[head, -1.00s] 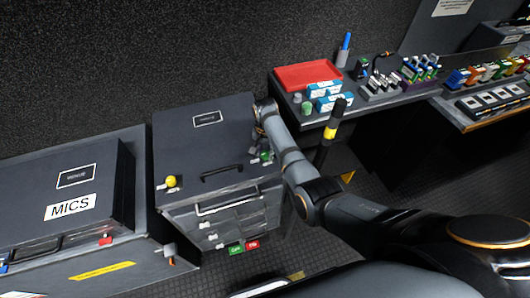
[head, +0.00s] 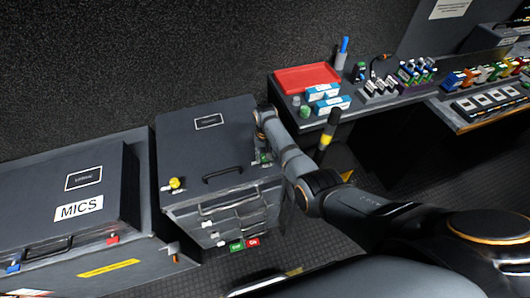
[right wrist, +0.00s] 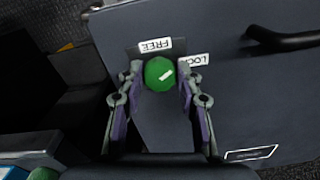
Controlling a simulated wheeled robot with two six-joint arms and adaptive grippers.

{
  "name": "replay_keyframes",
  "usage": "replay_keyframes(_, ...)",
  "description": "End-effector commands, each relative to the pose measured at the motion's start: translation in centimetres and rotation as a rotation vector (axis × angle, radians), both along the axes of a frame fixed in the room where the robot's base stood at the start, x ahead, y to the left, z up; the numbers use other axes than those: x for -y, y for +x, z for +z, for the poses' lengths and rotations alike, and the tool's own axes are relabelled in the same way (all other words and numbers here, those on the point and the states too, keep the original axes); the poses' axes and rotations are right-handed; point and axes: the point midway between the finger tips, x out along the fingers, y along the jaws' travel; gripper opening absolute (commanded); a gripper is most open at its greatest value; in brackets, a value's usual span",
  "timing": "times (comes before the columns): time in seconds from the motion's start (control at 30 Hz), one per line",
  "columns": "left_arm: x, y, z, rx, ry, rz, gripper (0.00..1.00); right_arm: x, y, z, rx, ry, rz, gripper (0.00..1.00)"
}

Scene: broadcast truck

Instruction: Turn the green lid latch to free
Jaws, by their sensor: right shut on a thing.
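The green lid latch (right wrist: 159,74) is a round knob with a white pointer line, at the lid's corner. FREE (right wrist: 155,45) and LOCK (right wrist: 195,60) labels lie beside it. The pointer slants toward the LOCK side, short of pointing straight at that label. My right gripper (right wrist: 158,77) is shut on the knob, one finger on each side. In the head view the latch (head: 265,158) shows only partly beside my right gripper (head: 261,155), at the front right of the dark case (head: 205,145). My left gripper is out of view.
A yellow latch (head: 175,183) is at the lid's front left, and a black handle (head: 222,173) is between the latches. The MICS case (head: 65,185) stands left. A bench with a red tray (head: 308,78) and small boxes stands right. Open floor lies in front.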

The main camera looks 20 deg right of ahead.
Motion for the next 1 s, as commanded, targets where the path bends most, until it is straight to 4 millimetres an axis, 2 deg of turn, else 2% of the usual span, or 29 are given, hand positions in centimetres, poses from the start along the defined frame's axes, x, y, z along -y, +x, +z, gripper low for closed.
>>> replay_keyframes(0.1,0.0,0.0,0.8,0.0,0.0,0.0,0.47,0.1,0.0,0.3,0.0,-0.001,0.11,0.04)
replay_keyframes(0.6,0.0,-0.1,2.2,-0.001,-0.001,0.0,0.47,0.2,0.0,0.1,0.0,0.0,0.572,0.04)
replay_keyframes(1.0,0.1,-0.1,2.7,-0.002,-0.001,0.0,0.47,0.2,0.1,0.1,0.001,0.0,0.821,0.04)
